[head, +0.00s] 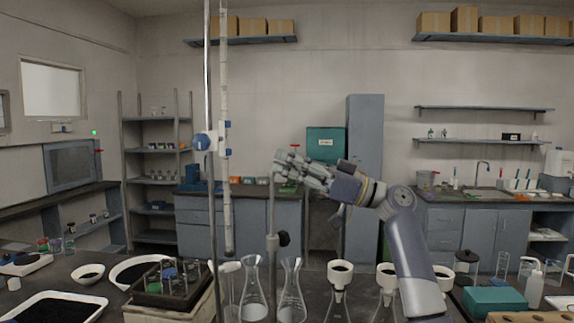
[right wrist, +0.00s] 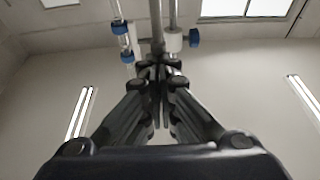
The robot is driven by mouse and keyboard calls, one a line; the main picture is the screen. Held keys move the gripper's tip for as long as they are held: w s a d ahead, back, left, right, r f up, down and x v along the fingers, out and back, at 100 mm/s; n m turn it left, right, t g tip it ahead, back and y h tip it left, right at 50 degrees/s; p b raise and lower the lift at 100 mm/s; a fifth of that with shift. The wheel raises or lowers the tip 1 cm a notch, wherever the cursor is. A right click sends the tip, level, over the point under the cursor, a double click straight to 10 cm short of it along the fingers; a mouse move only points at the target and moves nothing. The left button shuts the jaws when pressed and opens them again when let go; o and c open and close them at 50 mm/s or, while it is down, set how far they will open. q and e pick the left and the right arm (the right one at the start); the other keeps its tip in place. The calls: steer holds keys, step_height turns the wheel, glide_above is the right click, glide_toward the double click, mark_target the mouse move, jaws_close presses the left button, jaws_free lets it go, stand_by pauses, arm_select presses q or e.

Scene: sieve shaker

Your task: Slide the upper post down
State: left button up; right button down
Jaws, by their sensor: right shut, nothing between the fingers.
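The upper post (head: 271,208) is a thin grey upright rod at the middle of the head view. A dark clamp with a knob (head: 283,239) sits on it lower down, above the bench. My right gripper (head: 281,163) is at the top of the post, its arm coming in from the right. Its fingers are shut with nothing between them. In the right wrist view the closed fingertips (right wrist: 160,66) point up, and a grey rod rises just beyond them. I cannot tell whether they touch the post. My left gripper is not in view.
A tall metal stand (head: 208,90) with a blue clamp (head: 202,142) and a long glass tube (head: 226,190) stands to the left. Flasks (head: 253,290) crowd the bench below. A dark rack (head: 168,283) stands at the front left, and funnels (head: 340,268) at the right.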

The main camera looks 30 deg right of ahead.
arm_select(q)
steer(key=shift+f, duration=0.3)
arm_select(e)
steer(key=shift+a+f, duration=0.15)
steer(key=shift+f, duration=0.3)
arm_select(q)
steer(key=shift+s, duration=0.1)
arm_select(e)
steer(key=v, duration=1.2)
steer(key=shift+r, duration=0.2)
